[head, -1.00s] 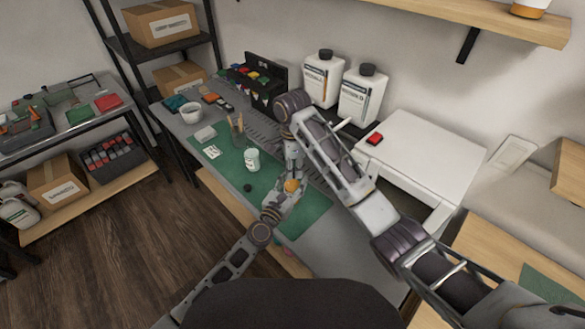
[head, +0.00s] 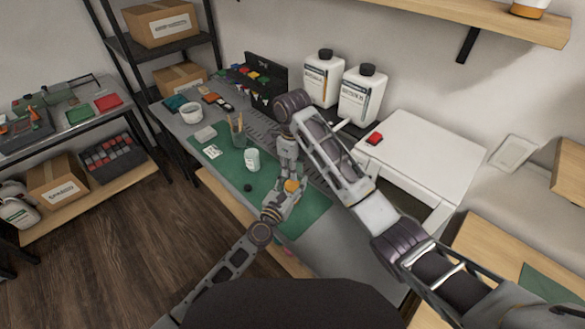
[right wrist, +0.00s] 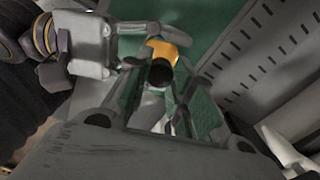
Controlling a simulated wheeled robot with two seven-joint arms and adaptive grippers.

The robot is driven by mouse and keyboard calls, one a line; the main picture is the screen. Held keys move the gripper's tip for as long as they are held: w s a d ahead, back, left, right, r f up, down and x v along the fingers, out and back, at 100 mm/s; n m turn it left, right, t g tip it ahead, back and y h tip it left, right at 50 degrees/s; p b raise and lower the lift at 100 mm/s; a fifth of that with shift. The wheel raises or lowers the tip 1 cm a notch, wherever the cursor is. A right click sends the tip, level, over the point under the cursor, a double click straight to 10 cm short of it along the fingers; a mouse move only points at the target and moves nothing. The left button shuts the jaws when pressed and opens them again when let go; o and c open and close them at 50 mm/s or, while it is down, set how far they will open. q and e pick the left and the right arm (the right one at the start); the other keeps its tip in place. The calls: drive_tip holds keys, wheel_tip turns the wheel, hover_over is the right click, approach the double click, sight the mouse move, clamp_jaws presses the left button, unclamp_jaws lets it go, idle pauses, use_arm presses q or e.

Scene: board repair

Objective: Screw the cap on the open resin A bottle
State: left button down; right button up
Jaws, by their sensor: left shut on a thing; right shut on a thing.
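A small bottle with an orange part (head: 292,186) is held above the green mat; it also shows in the right wrist view (right wrist: 163,50). My left gripper (head: 287,193) comes in from the left and is shut on this bottle. A black cap (right wrist: 161,73) is at the bottle's top, between the fingers of my right gripper (right wrist: 155,80), which is shut on it from above. In the head view my right gripper (head: 290,177) hides the cap. I cannot tell how far the cap is seated, and the bottle's label is unreadable.
A white jar (head: 252,159) stands on the green mat (head: 230,170), with a loose black cap (head: 248,188) near it. A cup of tools (head: 237,130) and a white bowl (head: 191,113) are farther left. Two large white bottles (head: 322,80) (head: 361,97) stand behind.

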drive_tip(key=o, duration=0.6)
drive_tip(key=shift+o, duration=0.2)
drive_tip(key=shift+r, duration=0.1)
drive_tip(key=shift+r, duration=2.15)
drive_tip(key=shift+c, duration=0.2)
